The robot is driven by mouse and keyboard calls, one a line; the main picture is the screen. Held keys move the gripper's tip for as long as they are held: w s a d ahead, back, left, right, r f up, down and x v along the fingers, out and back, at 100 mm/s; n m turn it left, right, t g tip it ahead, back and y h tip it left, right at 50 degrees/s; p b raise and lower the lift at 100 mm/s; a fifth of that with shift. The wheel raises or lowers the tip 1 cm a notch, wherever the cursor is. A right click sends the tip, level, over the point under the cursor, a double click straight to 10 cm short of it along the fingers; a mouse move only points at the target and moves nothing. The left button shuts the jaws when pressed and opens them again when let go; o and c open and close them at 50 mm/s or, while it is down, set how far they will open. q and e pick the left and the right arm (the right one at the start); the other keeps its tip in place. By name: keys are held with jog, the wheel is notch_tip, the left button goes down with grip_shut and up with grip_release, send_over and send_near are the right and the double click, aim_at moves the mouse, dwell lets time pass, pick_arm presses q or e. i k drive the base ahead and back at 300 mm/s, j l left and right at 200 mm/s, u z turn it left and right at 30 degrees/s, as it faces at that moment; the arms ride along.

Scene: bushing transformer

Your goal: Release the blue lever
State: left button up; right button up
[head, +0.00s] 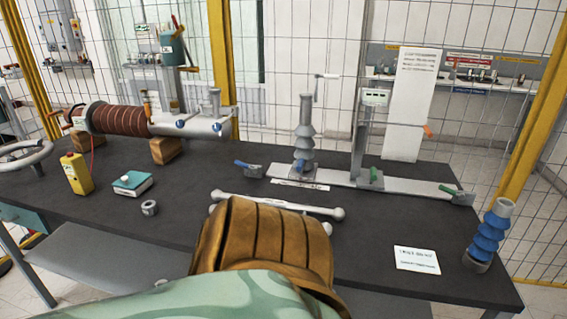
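A blue lever (243,164) sits on a small grey clamp (254,171) at the left end of a long light metal base plate (412,186) on the dark table. The lever points to the left and looks slightly raised; I cannot tell whether it is locked. A grey ribbed bushing (304,142) stands upright on the plate, to the right of the lever. Two green levers show on the same fixture, one near the column (375,178) and one at the right end (451,190). Neither of my grippers is in view.
A large brown and pale green form (262,240) fills the lower middle and hides the table's front. A metal bar (277,205) lies behind it. A blue ribbed bushing (489,232), a white card (416,259), a yellow box (77,174) and a brown ribbed cylinder (120,119) also occupy the table.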

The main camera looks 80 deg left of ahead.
aim_at(255, 170)
jog(key=u, duration=3)
jog(key=i+l+u, duration=0.1)
jog(key=i+l, duration=0.5)
